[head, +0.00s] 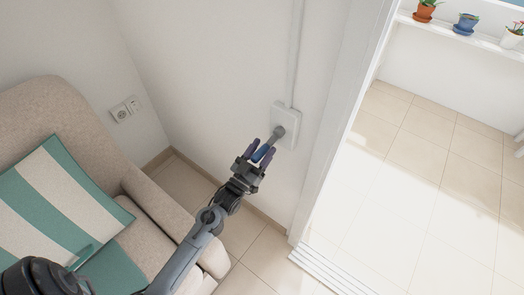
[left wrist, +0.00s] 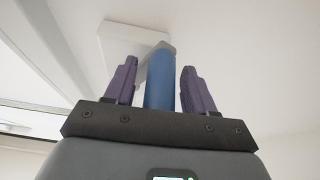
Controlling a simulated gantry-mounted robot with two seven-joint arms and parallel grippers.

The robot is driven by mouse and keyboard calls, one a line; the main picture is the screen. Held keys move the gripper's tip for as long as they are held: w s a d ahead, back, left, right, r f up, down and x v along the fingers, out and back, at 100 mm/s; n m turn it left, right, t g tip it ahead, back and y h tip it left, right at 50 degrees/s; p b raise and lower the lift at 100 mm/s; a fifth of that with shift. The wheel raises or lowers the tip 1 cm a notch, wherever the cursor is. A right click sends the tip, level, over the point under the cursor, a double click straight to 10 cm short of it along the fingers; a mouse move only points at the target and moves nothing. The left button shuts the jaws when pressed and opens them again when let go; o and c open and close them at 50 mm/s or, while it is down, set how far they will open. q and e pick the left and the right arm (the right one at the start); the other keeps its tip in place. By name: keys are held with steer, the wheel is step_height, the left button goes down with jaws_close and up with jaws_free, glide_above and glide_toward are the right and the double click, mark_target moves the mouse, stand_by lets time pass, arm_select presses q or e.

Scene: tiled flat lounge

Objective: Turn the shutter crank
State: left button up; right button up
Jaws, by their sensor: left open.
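The shutter crank has a white wall box (head: 287,119), a grey arm (head: 278,132) and a blue handle (head: 262,153). It is fixed on the white wall beside the door frame. My left gripper (head: 262,158) is open, with its two purple fingers on either side of the blue handle. In the left wrist view the blue handle (left wrist: 160,80) stands between the open fingers (left wrist: 158,84), with a visible gap on each side. The white box (left wrist: 128,42) shows behind it. My right gripper is not in view.
A beige sofa (head: 55,98) with a green and white striped cushion (head: 50,190) stands at the left. A socket (head: 120,112) is on the wall. An open doorway at the right leads to a tiled floor (head: 410,190), with potted plants (head: 466,22) on a ledge.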

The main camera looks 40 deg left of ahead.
arm_select(q)
steer(key=shift+c, duration=0.3)
jaws_close()
